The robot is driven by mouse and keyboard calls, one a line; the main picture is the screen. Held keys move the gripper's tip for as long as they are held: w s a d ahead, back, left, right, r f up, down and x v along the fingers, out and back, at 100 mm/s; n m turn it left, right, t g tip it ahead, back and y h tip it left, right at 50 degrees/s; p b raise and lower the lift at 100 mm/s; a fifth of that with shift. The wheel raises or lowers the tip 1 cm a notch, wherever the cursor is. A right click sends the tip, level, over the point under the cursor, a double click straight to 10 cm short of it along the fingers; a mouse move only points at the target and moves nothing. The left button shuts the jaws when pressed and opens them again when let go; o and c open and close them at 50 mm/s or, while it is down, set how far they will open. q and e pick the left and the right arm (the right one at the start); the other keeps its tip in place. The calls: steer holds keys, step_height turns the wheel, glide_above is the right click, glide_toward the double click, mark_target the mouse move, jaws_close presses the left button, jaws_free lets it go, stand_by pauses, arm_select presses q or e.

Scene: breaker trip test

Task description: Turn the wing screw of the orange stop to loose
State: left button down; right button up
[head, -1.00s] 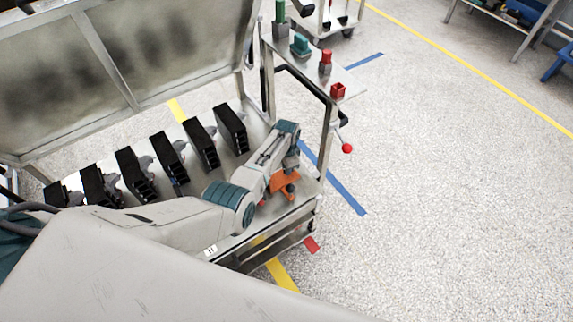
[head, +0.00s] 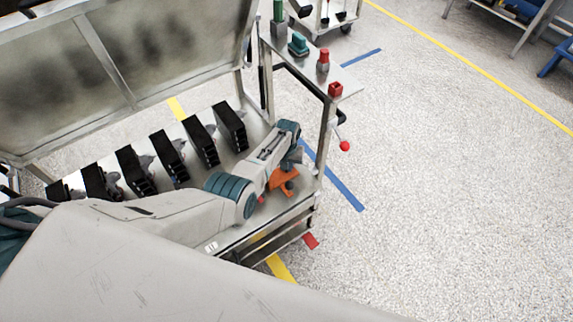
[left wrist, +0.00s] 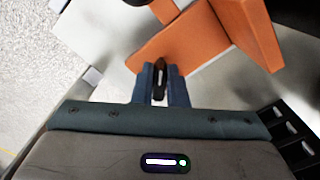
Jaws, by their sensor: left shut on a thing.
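The orange stop (head: 281,183) sits at the near right end of the metal bench top, under my left wrist. It also shows in the left wrist view as an orange plate with a raised block (left wrist: 178,47). My left gripper (left wrist: 160,80) points at the stop, its two blue-grey fingers close together. They are shut on a small dark piece, the wing screw (left wrist: 160,67), at the plate's edge. The fingers hide much of the screw, so its turn angle is hard to tell. In the head view my arm partly covers the stop. My right gripper is not in view.
A row of black breakers (head: 168,156) stands on the bench behind my left arm. A red-balled lever (head: 344,146) sticks out at the bench's right. A side shelf holds a red block (head: 336,89) and other coloured parts. The floor to the right is clear.

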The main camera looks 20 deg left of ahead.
arm_select(q)
steer(key=n, duration=0.4)
steer(key=shift+w+d+n, duration=0.1)
steer(key=shift+d+n, duration=0.1)
steer(key=shift+n, duration=0.1)
steer(key=n, duration=0.4)
steer(key=shift+w+d, duration=0.1)
steer(key=shift+n, duration=0.3)
steer(key=c, duration=1.4)
jaws_free()
steer(key=shift+c, duration=0.2)
steer(key=shift+r, duration=0.15)
steer(key=shift+r, duration=0.3)
step_height(320, 180, up, 10)
steer(key=p, duration=0.1)
steer(key=shift+p, duration=0.3)
